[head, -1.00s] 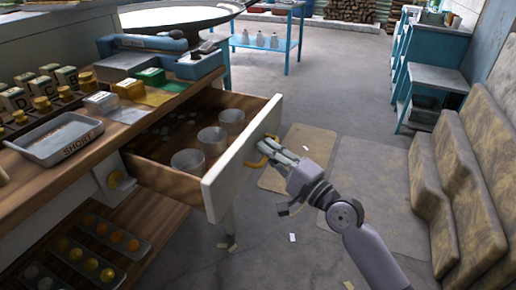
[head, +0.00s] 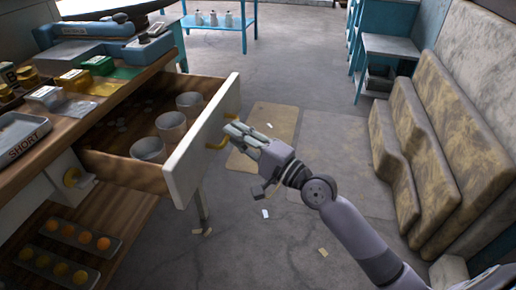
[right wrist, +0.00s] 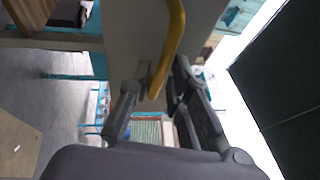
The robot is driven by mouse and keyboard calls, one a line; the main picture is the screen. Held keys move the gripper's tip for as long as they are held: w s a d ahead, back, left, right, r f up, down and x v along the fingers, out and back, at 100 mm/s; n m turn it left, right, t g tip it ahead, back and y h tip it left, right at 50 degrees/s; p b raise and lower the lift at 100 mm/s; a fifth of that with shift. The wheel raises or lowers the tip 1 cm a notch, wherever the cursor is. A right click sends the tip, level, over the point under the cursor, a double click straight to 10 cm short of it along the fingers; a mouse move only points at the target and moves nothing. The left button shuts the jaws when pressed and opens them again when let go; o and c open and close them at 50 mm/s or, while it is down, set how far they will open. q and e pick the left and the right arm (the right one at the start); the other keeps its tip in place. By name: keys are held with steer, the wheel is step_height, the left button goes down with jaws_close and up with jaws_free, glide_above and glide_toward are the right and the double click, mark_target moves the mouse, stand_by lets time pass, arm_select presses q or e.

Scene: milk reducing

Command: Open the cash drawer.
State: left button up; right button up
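The cash drawer (head: 194,156) stands pulled out of the wooden counter, its pale front facing right. Three grey cups (head: 171,130) and several coins lie inside. A yellow handle (head: 217,146) is on the drawer front; it also shows in the right wrist view (right wrist: 172,40), between my fingers. My right gripper (head: 232,134) is at this handle, its fingers close together around the bar. In the right wrist view the fingers (right wrist: 161,85) lie close on either side of the handle's lower end. Finger contact is partly hidden. My left gripper is not in view.
The counter top holds a tray marked SHORT (head: 22,138) and coloured blocks. A lower shelf has trays of round pieces (head: 70,238). Stepped padded seating (head: 420,130) stands at right. The floor between is open, with flat mats (head: 268,130) and paper scraps.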

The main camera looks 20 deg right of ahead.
steer(key=v, duration=0.9)
steer(key=shift+s+d, duration=0.2)
steer(key=shift+s, duration=0.1)
